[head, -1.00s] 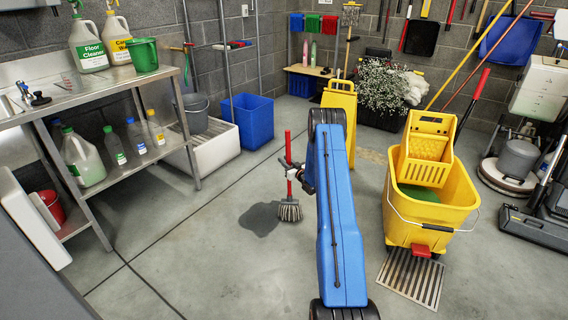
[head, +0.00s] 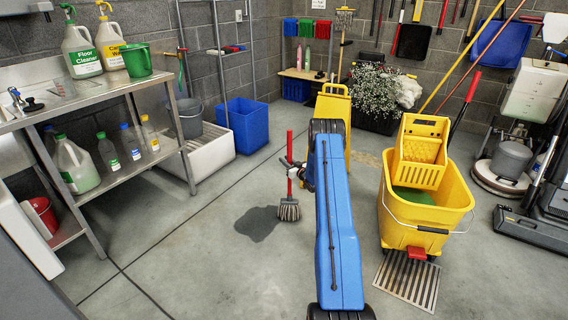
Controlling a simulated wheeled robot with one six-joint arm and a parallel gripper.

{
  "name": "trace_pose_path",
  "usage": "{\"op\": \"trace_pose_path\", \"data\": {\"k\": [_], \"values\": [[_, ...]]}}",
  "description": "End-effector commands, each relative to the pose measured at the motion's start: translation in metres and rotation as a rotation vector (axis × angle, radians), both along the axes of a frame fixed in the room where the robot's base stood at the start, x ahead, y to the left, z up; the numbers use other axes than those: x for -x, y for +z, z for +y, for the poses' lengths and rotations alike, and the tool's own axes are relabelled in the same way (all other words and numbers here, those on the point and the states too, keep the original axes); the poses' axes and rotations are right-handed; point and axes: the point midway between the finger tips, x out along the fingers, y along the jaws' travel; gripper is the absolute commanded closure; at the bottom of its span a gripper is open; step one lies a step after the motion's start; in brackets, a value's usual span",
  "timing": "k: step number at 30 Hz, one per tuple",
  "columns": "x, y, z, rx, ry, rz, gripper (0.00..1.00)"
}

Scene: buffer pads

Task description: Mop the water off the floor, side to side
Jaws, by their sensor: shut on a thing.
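A mop (head: 289,209) with a red handle and a grey string head stands upright on the floor in the head view. Its head touches the right edge of a dark water patch (head: 257,222) on the concrete. My gripper (head: 291,172) is shut on the red mop handle, a little above the mop head. My blue arm link hides part of the floor to the right of the mop. A yellow mop bucket (head: 455,200) with a wringer (head: 419,150) stands to the right, with greenish liquid inside.
A yellow floor sign (head: 333,106) stands behind my arm. A floor drain grate (head: 407,280) lies in front of the bucket. A metal shelf (head: 95,100) with bottles is at the left, near a blue bin (head: 243,125). Floor left of the puddle is clear.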

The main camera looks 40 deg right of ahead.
Motion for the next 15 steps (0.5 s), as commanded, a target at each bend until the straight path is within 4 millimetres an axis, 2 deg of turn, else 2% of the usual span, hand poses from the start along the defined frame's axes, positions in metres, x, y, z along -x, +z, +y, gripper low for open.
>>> {"op": "trace_pose_path", "data": {"k": [6, 15], "values": [[-0.008, 0.003, -0.023, 0.001, -0.001, -0.002, 1.0], [-0.011, 0.005, -0.03, 0.001, 0.001, -0.003, 1.0]]}}
